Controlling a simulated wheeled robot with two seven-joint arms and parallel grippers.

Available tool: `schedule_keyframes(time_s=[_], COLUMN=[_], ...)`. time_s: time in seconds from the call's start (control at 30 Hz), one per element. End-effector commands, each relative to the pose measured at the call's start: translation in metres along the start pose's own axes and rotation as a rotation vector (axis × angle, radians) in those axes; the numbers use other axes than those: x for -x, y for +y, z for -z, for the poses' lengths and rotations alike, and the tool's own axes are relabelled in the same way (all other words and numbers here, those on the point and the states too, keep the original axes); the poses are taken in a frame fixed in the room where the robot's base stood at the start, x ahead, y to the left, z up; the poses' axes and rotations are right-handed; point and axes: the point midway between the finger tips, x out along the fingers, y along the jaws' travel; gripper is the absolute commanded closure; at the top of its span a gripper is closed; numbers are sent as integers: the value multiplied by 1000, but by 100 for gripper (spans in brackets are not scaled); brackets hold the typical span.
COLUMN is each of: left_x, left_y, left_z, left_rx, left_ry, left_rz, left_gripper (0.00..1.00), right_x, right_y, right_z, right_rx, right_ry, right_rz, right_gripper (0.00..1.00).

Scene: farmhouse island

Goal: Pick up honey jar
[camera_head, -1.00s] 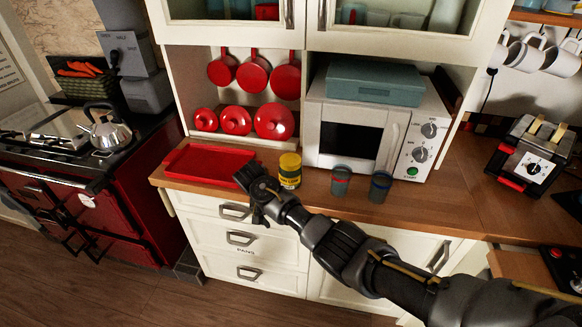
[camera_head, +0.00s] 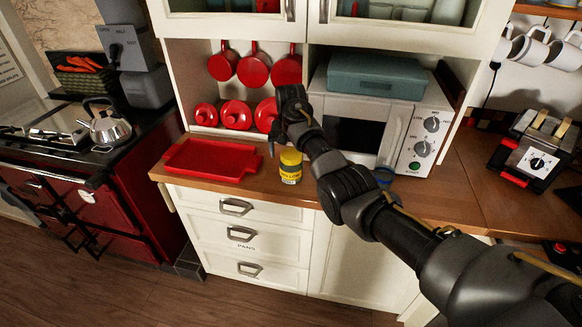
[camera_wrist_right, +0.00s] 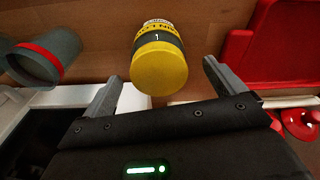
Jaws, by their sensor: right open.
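The honey jar (camera_head: 290,167) is a small jar with a yellow lid and a dark band, upright on the wooden counter just right of the red tray. My right gripper (camera_head: 277,138) is above and behind it in the head view, fingers pointing down. In the right wrist view, the jar (camera_wrist_right: 160,62) shows its yellow lid ahead of the gap between the open fingers (camera_wrist_right: 162,78). No contact with the jar shows. The jar's lower part is partly hidden by its lid there. My left gripper is not in view.
A red tray (camera_head: 212,162) lies left of the jar. A grey cup with a red band (camera_wrist_right: 50,58) stands near it; a blue-rimmed cup (camera_head: 384,177) is mostly behind my arm. The microwave (camera_head: 408,118) and red pots (camera_head: 236,115) stand behind.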

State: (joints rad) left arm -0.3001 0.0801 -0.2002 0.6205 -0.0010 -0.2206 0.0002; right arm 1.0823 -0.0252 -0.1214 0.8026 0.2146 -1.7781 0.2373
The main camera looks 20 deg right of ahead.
Motion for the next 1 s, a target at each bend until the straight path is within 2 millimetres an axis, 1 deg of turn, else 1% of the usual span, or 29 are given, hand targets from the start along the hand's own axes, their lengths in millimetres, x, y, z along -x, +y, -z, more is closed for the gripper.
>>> schedule_keyframes(time_s=[0.1,0.27,0.37,0.43,0.5,0.6,0.7,0.87,0.9,1.0], left_x=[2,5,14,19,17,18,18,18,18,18], left_y=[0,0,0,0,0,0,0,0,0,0], left_z=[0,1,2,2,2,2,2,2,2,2], left_rx=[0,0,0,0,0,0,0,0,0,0], left_ry=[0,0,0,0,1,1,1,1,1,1], left_rz=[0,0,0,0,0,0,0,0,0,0], left_gripper=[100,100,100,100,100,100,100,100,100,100], right_x=[-6,-9,-21,-32,-44,-54,-58,-59,-59,-58], right_y=[0,0,2,2,2,2,2,2,2,2], right_z=[0,0,0,0,0,0,0,0,0,0], right_rx=[1,0,0,0,1,1,0,0,1,1], right_ry=[-1,-1,-5,-5,-3,-1,0,1,1,1], right_rz=[0,0,-1,-1,-2,-1,-1,-1,-1,-1], right_gripper=[5,5,5,5,5,5,5,5,6,19])
